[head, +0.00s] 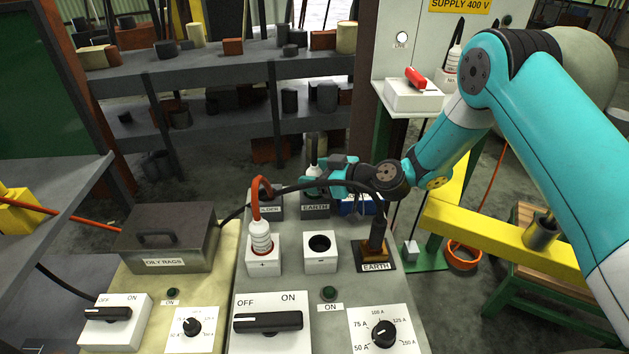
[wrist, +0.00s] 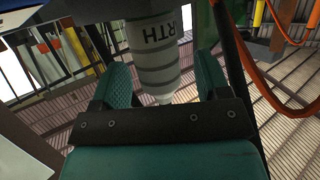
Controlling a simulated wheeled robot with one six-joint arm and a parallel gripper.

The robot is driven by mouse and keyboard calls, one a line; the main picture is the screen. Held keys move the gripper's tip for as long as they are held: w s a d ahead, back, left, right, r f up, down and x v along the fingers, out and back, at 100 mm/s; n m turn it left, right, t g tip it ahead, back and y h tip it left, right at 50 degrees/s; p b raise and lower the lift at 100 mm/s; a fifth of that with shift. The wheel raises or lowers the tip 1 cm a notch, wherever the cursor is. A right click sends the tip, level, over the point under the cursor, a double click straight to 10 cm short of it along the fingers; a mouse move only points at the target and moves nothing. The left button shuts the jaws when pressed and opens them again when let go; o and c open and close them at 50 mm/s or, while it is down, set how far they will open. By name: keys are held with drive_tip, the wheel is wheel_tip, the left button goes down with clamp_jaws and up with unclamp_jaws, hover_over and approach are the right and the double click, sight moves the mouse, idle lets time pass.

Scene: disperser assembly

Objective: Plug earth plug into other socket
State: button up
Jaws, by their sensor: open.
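The earth plug (wrist: 157,62) is a pale, ringed cylinder with upside-down "RTH" lettering visible. In the wrist view it lies between the fingers of my gripper (wrist: 162,88), which is open; I cannot tell whether either finger touches it. In the head view my gripper (head: 322,180) is above the dark box marked EARTH (head: 315,209), and it mostly hides the plug. The other socket (head: 320,252) is a white block with an empty dark round hole. To its left, the + socket (head: 263,265) holds a white-and-red plug (head: 261,238) with an orange cable.
An EARTH clamp (head: 376,240) stands right of the empty socket, with a black cable arching behind the sockets. A HOLDER box (head: 268,209) is beside the EARTH box. A large OFF/ON switch (head: 268,322) and a current dial (head: 383,334) are in front. An OILY RAGS box (head: 168,238) is left.

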drive_tip(key=shift+w+a+f, duration=0.1)
drive_tip(key=shift+w+a, duration=0.1)
drive_tip(key=shift+a, duration=0.1)
drive_tip(key=c, duration=1.1)
drive_tip(key=shift+c, duration=0.2)
